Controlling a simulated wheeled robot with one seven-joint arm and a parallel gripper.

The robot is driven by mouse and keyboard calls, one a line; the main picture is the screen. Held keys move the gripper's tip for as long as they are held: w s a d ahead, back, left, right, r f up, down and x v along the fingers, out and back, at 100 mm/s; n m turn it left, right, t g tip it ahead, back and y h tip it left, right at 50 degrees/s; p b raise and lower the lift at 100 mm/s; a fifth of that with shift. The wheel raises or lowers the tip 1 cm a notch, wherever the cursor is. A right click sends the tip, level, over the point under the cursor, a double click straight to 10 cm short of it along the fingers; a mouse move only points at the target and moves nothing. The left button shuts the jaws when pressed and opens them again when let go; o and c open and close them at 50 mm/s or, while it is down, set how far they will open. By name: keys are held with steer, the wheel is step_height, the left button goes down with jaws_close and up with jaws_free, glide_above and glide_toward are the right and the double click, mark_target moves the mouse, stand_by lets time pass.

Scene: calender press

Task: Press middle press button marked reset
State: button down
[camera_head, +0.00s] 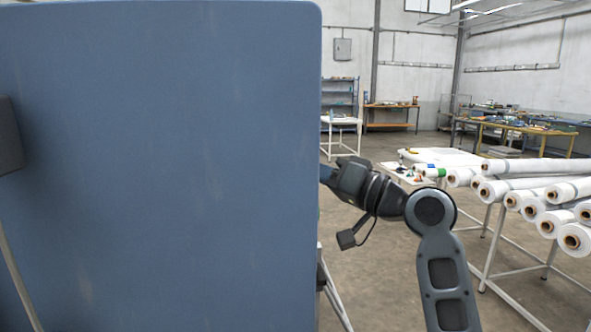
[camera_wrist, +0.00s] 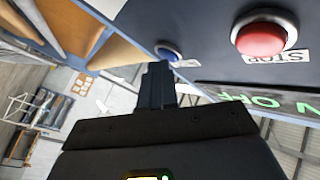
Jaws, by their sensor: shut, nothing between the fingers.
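In the wrist view, a dark panel (camera_wrist: 205,28) carries a blue button (camera_wrist: 168,52) in a metal ring, with a small white label (camera_wrist: 186,63) too small to read. A larger red button (camera_wrist: 262,38) marked STOP, its lettering upside down, is to its right and nearer the camera. I cannot tell which button is marked reset. My gripper (camera_wrist: 157,68) is shut and empty. Its tips appear just left of and below the blue button; I cannot tell whether they touch it. In the head view, the large blue machine cover (camera_head: 165,170) hides the gripper and the buttons.
The blue cover fills the left half of the head view, with my arm reaching behind its right edge. White rolls (camera_head: 540,190) lie on a rack at right. Open floor (camera_head: 390,260) lies between. Green lettering (camera_wrist: 270,100) shows below the red button.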

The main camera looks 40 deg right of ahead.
steer(key=shift+s+d, duration=0.1)
steer(key=shift+d, duration=0.05)
steer(key=shift+s+d, duration=0.35)
steer(key=shift+d, duration=0.15)
steer(key=shift+s+d+b, duration=0.4)
steer(key=shift+s+d, duration=0.3)
steer(key=shift+d, duration=0.35)
steer(key=shift+s+d+b, duration=0.35)
steer(key=shift+s+d, duration=0.35)
steer(key=shift+d, duration=0.3)
